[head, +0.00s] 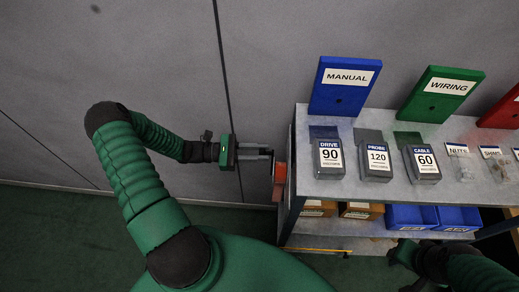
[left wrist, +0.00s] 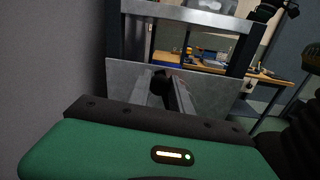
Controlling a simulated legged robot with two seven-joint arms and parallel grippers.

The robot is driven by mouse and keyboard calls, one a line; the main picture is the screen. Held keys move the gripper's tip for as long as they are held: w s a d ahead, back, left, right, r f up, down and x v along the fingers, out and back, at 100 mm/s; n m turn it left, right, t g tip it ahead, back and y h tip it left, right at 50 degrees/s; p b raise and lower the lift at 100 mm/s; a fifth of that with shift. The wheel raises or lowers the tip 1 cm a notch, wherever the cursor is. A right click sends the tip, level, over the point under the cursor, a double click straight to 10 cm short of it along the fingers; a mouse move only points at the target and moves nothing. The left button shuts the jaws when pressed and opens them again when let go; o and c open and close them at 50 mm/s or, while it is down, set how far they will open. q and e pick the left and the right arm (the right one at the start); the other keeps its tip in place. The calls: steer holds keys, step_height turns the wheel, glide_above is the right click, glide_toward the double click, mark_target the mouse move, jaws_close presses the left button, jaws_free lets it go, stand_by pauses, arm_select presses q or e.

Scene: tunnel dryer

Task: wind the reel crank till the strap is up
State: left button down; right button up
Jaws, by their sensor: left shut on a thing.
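My left gripper (head: 268,155) reaches right to the left end of the shelf unit. Its fingers are shut on a small dark part, taken to be the crank handle, beside an orange-red piece (head: 280,178) on that end. In the left wrist view, the fingers (left wrist: 170,90) run forward to a dark round knob (left wrist: 163,78) before a grey plate (left wrist: 125,78). The reel and strap cannot be clearly made out. My right gripper (head: 402,254) is dark and low at the right, below the shelf front; its jaws are unclear.
The shelf unit (head: 336,191) holds blue, green and red boards, labelled boxes (head: 328,157) and small bags. Orange and blue bins (head: 411,217) stand on the lower shelf. A grey wall (head: 100,60) lies behind. A workbench (left wrist: 215,65) shows far back in the left wrist view.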

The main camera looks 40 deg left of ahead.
arm_select(q)
steer(key=s+d+f+m+b, duration=0.2)
steer(key=s+f+m+b, duration=0.1)
steer(key=m, duration=0.8)
steer(key=s+d+f+m+g+h+b, duration=0.1)
steer(key=s+d+f+m+b, duration=0.2)
steer(key=s+m, duration=0.3)
steer(key=shift+d+f+m+b, duration=0.3)
steer(key=shift+f+m+b, duration=0.1)
steer(key=shift+m, duration=2.4)
steer(key=c, duration=1.2)
jaws_free()
steer(key=shift+w, duration=0.1)
steer(key=shift+a, duration=0.1)
